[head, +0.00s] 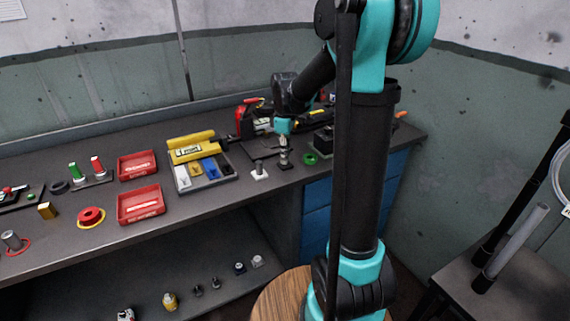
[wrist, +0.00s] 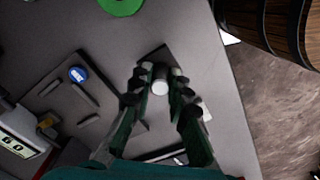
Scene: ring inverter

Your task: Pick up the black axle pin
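My gripper (wrist: 161,74) points down at the worktop, with its two fingers on either side of a small upright cylinder (wrist: 160,86). This cylinder has a pale end and a darker body. It may be the black axle pin, but I cannot be sure. The fingertips are close to its sides, and I cannot tell whether they touch it. A dark square pad (wrist: 153,56) lies just beyond the fingertips. In the head view my gripper (head: 283,142) is small, above a grey metallic piece (head: 284,158) on the bench, and its fingers are unclear.
A green ring (head: 310,159) lies right of my gripper, and a white-based pin (head: 260,172) stands to the left. A dark plate with a blue button (wrist: 78,74) is close by. A wooden barrel (wrist: 270,22) stands off the bench edge.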

